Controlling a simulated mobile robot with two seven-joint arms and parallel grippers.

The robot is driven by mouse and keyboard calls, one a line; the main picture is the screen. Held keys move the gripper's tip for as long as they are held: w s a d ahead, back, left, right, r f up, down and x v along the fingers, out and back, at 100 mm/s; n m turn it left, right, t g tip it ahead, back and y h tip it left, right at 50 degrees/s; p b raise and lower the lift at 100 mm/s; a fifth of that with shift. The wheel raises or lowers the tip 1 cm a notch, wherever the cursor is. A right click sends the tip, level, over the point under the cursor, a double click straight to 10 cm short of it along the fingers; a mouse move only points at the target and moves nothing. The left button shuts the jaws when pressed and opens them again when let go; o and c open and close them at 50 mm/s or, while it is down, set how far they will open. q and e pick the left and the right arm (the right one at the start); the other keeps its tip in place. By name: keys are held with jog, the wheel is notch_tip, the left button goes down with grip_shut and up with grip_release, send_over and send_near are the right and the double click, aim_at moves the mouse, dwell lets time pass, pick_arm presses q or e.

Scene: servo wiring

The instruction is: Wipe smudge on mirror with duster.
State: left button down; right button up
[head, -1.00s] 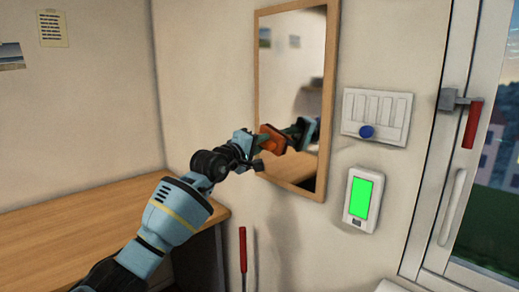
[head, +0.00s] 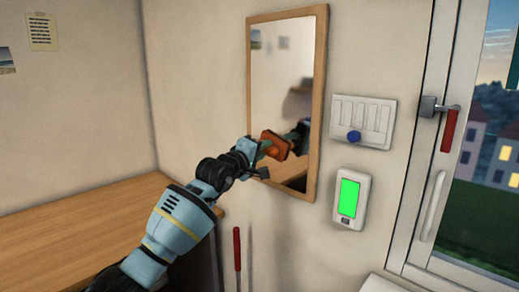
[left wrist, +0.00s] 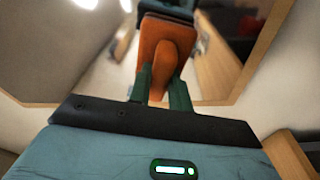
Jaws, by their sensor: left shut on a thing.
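The mirror (head: 275,75) has a wooden frame and hangs on the wall in the middle of the head view. It also fills much of the left wrist view (left wrist: 105,72). My left gripper (head: 263,149) is shut on an orange duster (head: 275,145) in front of the mirror's lower half. In the left wrist view the duster (left wrist: 166,52) stands between the two green fingers, with its head toward the glass. I cannot tell whether it touches the glass. I cannot make out a smudge. My right gripper is not in view.
Right of the mirror are a switch panel (head: 362,122) with a blue knob and a white device (head: 350,198) with a green screen. A window (head: 480,150) with a red handle is at the far right. A wooden desk (head: 100,230) is at left.

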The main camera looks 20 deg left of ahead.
aim_at(280, 149)
pick_arm(q)
jog(key=shift+s+d+r+p, duration=0.15)
jog(key=shift+s+d+p, duration=0.15)
jog(key=shift+d, duration=0.3)
jog(key=shift+s+d+r+p, duration=0.15)
jog(key=shift+d+p, duration=0.1)
jog(key=shift+d, duration=0.3)
jog(key=shift+s+d+f+p, duration=0.1)
jog(key=shift+s+d+p, duration=0.05)
jog(key=shift+d, duration=0.3)
jog(key=shift+s+d+f+p, duration=0.1)
jog(key=shift+s+d+p, duration=0.05)
jog(key=shift+d, duration=0.25)
jog(key=shift+w+f, duration=0.1)
jog(key=shift+a, duration=0.1)
